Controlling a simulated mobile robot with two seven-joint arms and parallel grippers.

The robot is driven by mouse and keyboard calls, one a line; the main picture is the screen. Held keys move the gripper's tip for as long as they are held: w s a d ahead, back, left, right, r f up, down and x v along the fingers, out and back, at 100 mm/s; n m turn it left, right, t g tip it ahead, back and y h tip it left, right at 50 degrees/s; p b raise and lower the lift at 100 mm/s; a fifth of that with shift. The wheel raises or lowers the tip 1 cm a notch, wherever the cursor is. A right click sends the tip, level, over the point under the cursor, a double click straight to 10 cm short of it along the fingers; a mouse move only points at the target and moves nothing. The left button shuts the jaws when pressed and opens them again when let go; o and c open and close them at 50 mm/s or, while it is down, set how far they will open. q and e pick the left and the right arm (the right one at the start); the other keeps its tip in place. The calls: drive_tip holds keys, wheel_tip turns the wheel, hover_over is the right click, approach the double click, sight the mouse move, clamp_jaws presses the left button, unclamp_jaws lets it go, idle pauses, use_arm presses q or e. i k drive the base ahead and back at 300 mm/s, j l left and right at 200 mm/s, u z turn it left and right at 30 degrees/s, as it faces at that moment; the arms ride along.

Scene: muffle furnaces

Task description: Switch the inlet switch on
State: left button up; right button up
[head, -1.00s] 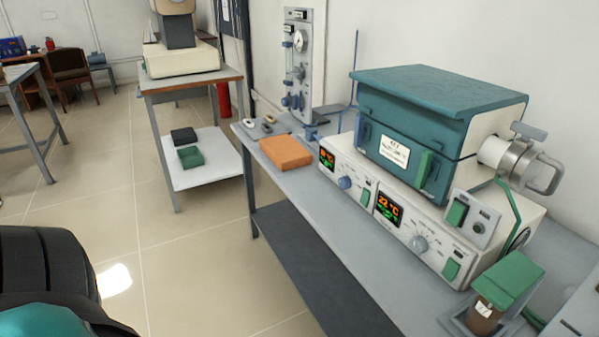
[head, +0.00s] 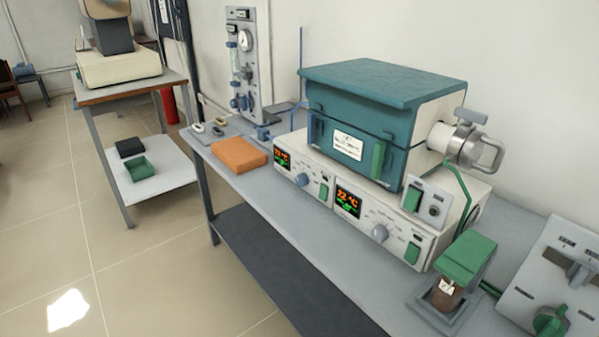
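The teal muffle furnace (head: 372,112) stands on a white control base (head: 310,200) on the grey bench. The base front has two lit displays, grey and blue knobs, and green rocker switches, one at its right end (head: 412,252) and one near its middle (head: 323,191). A small grey box (head: 428,203) at the furnace's right side carries another green switch (head: 412,198) and a round button. A grey panel (head: 552,278) at the right edge has a lever and a green knob. I cannot read which switch is labelled inlet. Neither gripper is in view.
An orange block (head: 238,155) lies on the bench's left part, before a gauge panel (head: 246,62). A green-topped device (head: 466,256) stands at the bench's front right. A side table (head: 130,90) stands at the left. The floor in front is clear.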

sight(323, 193)
drive_tip(key=j+u, duration=0.15)
drive_tip(key=j, duration=0.25)
drive_tip(key=i+j+u, duration=0.1)
drive_tip(key=j, duration=0.3)
drive_tip(key=i+j+u, duration=0.15)
drive_tip(key=j, duration=0.25)
drive_tip(key=i+j+u, duration=0.1)
drive_tip(key=j, duration=0.25)
